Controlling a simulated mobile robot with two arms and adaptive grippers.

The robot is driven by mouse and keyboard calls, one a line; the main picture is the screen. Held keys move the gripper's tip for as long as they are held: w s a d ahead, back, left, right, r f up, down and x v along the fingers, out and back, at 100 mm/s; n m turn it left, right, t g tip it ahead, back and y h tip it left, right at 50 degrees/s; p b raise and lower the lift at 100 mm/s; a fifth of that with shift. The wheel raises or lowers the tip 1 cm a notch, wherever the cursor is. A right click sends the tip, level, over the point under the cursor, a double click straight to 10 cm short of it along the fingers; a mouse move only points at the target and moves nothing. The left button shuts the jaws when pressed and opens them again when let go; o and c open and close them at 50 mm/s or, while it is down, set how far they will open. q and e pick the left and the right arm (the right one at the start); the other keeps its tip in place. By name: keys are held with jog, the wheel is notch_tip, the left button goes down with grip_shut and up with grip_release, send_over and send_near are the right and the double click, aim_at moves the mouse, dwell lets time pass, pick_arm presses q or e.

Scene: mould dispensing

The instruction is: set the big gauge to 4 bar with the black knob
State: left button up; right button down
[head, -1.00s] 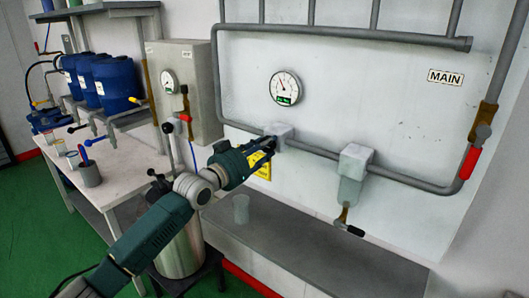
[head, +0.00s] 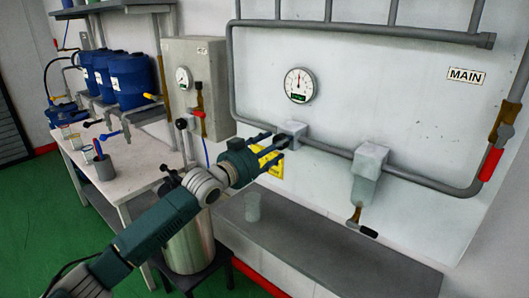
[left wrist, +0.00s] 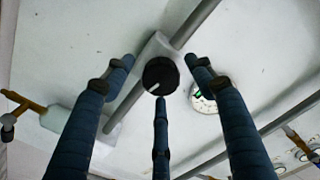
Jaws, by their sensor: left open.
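The big gauge (head: 299,85) is a round white dial on the wall panel, with a green-and-dark label. Its needle points about straight up; I cannot read the value. It shows partly behind a finger in the left wrist view (left wrist: 204,101). The black knob (left wrist: 160,76) sits on the pale regulator block (head: 293,130) on the pipe, below the gauge; a white mark on it points to the lower left. My left gripper (head: 274,141) is open, its three fingers spread around the knob, with visible gaps in the left wrist view. My right gripper is not in view.
A smaller gauge (head: 183,79) is on the grey cabinet (head: 213,65) at left. A pale filter bowl (head: 366,183) hangs right of the knob. A red-handled valve (head: 491,163) is far right. A clear cup (head: 253,207) stands on the grey shelf below.

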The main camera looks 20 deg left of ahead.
pick_arm(q)
jog(key=v, duration=1.1)
jog(key=a+f+n+g+y, duration=0.15)
jog(key=a+f, duration=0.25)
jog(key=f, duration=0.9)
jog(key=a+f+n+g+y, duration=0.1)
jog(key=a+f+n+y, duration=0.25)
jog(key=f, duration=0.95)
jog(key=s+f+g+y, duration=0.1)
jog(key=s+f+g, duration=0.1)
jog(key=s+f, duration=0.65)
jog(key=s+a+f+n+g, duration=0.15)
jog(key=s+f, duration=0.25)
jog(key=f, duration=0.9)
jog(key=s+f+m+g+y, duration=0.1)
jog(key=s+f+g, duration=0.2)
jog(key=s+f, duration=0.6)
jog(key=s+d+f+g, duration=0.2)
jog(key=s+d+f, duration=0.2)
jog(key=s+f, duration=0.3)
jog(key=s+d+f+g, duration=0.2)
jog(key=s+d+f, duration=0.2)
jog(key=s, duration=1.3)
jog(key=s+d+f+g, duration=0.3)
jog(key=s+d+f, duration=0.1)
jog(key=s+f, duration=0.6)
jog(key=s, duration=0.3)
jog(key=shift+h, duration=0.4)
